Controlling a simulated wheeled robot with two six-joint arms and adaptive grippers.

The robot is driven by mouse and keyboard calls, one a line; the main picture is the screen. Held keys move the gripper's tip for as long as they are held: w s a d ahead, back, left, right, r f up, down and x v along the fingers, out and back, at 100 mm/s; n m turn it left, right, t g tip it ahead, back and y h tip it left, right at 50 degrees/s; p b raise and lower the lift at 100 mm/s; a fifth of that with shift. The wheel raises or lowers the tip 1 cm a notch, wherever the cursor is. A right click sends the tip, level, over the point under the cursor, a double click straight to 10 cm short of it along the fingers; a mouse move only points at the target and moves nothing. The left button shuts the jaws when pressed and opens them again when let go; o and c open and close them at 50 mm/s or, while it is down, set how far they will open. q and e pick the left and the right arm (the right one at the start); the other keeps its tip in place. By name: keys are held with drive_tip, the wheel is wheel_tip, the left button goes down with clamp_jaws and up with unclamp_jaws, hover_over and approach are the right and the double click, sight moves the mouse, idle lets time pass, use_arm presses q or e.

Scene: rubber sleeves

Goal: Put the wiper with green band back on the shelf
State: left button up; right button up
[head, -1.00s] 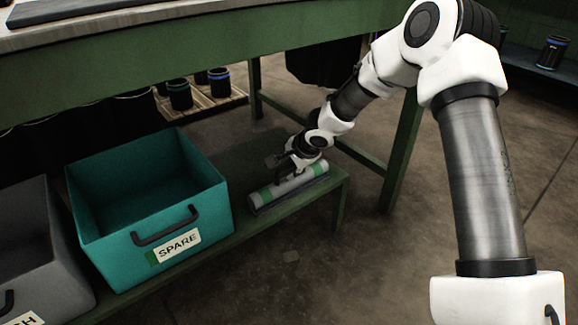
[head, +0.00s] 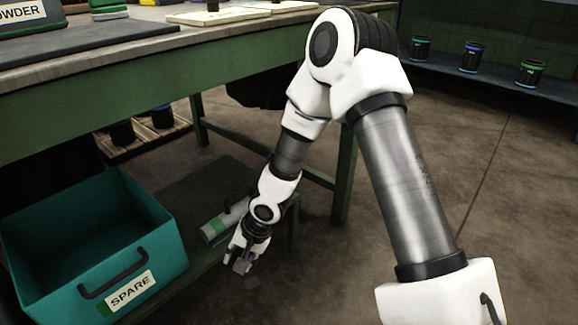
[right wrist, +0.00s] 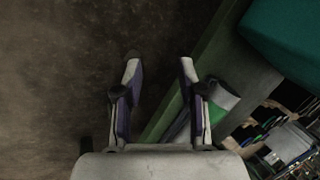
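The wiper, a light grey roll with green bands (head: 221,222), lies on the green lower shelf (head: 195,190), to the right of the teal SPARE bin. My right arm hides part of it in the head view. My right gripper (head: 241,264) is just in front of the shelf edge, below and apart from the roll. In the right wrist view the roll (right wrist: 222,97) shows to the right of my right gripper (right wrist: 160,70). My left gripper is not in view.
The teal SPARE bin (head: 130,255) stands on the lower shelf at the left. The green workbench (head: 150,75) runs above. Dark pots with coloured bands (head: 472,58) stand on a far shelf. The floor in front is clear.

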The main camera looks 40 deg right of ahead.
drive_tip(key=s+a+f+n+g+h, duration=0.1)
drive_tip(key=s+f+n, duration=0.4)
drive_tip(key=s+f, duration=0.4)
drive_tip(key=s+a+f+n+g+h, duration=0.1)
drive_tip(key=s+a+f+n+g, duration=0.1)
drive_tip(key=s+f+n, duration=0.3)
drive_tip(key=s+f, duration=0.4)
drive_tip(key=s, duration=0.4)
drive_tip(key=shift+s+h, duration=0.15)
drive_tip(key=shift+h, duration=0.25)
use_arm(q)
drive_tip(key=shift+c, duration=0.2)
